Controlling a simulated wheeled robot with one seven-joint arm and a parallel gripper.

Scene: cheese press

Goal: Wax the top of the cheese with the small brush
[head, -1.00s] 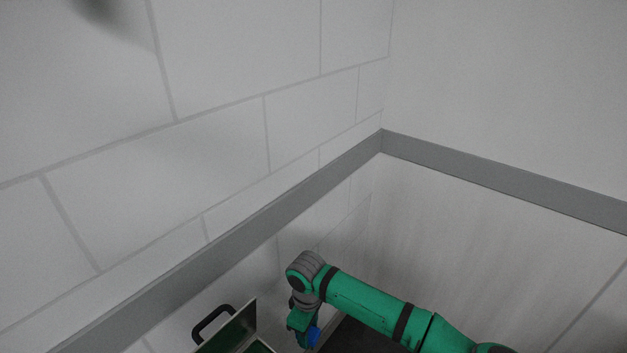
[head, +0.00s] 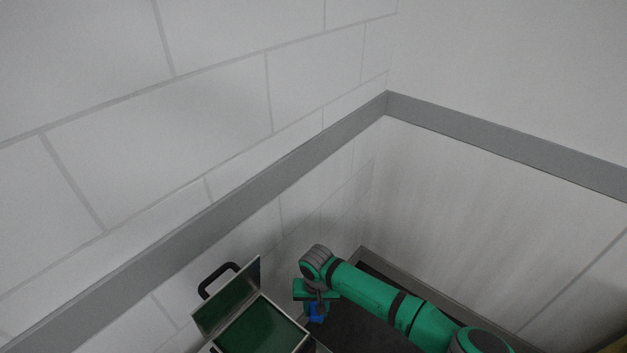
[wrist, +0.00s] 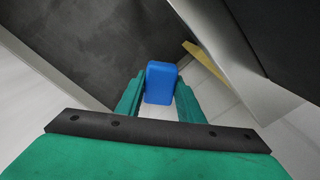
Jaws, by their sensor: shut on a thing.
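My gripper (wrist: 160,88) is shut on a blue block-like thing (wrist: 161,82) with rounded edges, which sits between its two green fingers in the wrist view. In the head view the blue thing (head: 316,312) shows just under my gripper (head: 314,298). I see no bristles, so I cannot tell whether it is the small brush. No cheese or wax can be made out in either view.
An open case (head: 262,328) with green lining and a black handle stands left of my gripper, cut off by the lower edge. A dark surface (head: 362,328) lies beneath my arm. Pale walls with a grey band (head: 290,165) rise behind. A yellowish strip (wrist: 204,60) shows in the wrist view.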

